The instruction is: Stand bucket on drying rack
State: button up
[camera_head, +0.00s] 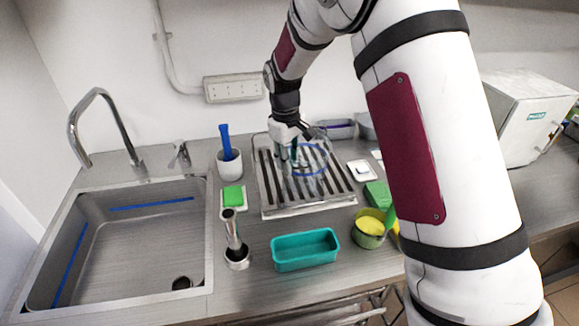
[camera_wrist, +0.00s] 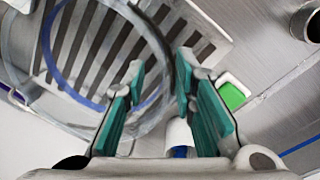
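The bucket (camera_head: 309,172) is clear with a blue band and is over the slats of the drying rack (camera_head: 346,206). I cannot tell if it rests fully on the slats. In the wrist view the bucket's round outline (camera_wrist: 72,92) fills the upper left, above the rack's dark and pale slats (camera_wrist: 190,25). My gripper (camera_head: 291,150) is at the bucket's back left side. In the wrist view the teal-padded fingers of my gripper (camera_wrist: 160,72) are apart, with the bucket's clear edge near or between them. No grip on it shows.
A white cup with a blue-handled brush (camera_head: 230,163) and a green sponge (camera_head: 233,196) stand left of the rack. A sink (camera_head: 125,235) lies left.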

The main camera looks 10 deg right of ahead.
jog(key=s+d+r+m+t+b, duration=0.1)
jog(key=s+r, duration=0.2)
jog(key=r, duration=0.5)
jog(key=s+r, duration=0.3)
jog(key=r, duration=0.4)
jog(key=s+d+r+m+t, duration=0.2)
jog(key=s+m, duration=0.1)
jog(key=s, duration=1)
jog(key=s+d+r+m+t, duration=0.2)
jog(key=s+r+m, duration=0.1)
jog(key=s, duration=1)
jog(key=shift+s+d+r+y, duration=0.15)
jog(key=shift+y, duration=0.25)
